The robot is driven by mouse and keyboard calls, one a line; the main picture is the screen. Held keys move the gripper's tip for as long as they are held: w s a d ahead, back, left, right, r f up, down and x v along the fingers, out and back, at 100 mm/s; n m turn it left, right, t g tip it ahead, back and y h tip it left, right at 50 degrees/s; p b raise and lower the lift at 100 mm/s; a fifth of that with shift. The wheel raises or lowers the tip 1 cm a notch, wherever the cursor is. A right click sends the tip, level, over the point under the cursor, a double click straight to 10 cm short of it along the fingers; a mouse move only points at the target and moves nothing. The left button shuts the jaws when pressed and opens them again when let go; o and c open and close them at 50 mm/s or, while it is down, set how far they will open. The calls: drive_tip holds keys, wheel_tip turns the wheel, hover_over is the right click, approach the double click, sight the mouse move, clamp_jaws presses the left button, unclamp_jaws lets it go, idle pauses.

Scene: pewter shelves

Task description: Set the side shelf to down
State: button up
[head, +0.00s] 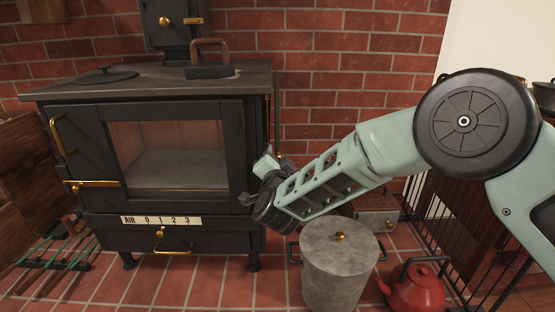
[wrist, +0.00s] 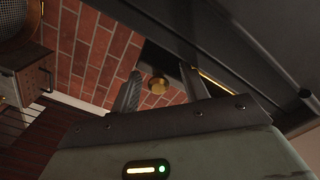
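The black stove (head: 165,90) stands at the left in the head view, its top (head: 150,82) jutting past its right side. A thin dark vertical edge (head: 276,105) shows at that side; I cannot tell if it is the side shelf. I cannot tell the shelf's position for certain. My gripper (head: 266,163) is beside the stove's right side; in the wrist view its fingers (wrist: 161,82) are apart with nothing held between them.
A grey lidded pot (head: 338,272) stands on the tiles below my arm. A red kettle (head: 415,289) is to its right, beside a black rail guard (head: 455,245). A grey box (head: 376,220) is behind the pot. A brick wall (head: 340,50) closes the back.

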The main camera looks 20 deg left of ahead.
drive_tip(key=shift+s+a, duration=0.1)
drive_tip(key=shift+s, duration=0.05)
drive_tip(key=v, duration=1.7)
drive_tip(key=shift+r, duration=0.15)
drive_tip(key=s+d+r+n+g+h, duration=0.1)
drive_tip(key=s+d+n+g+h, duration=0.1)
drive_tip(key=s+d+n+g, duration=0.85)
drive_tip(key=s+d+r+n+g+h, duration=0.1)
drive_tip(key=s+d+n+g+h, duration=0.2)
drive_tip(key=s+d+g, duration=0.8)
drive_tip(key=d+r+t+p, duration=0.2)
drive_tip(key=d+r+p, duration=0.1)
drive_tip(key=r+p, duration=0.5)
drive_tip(key=s+d+r+t+p, duration=0.1)
drive_tip(key=d+r+t+p, duration=0.1)
drive_tip(key=r+p, duration=0.7)
drive_tip(key=shift+s+d+y+p, duration=0.3)
drive_tip(key=shift+d+p, duration=0.15)
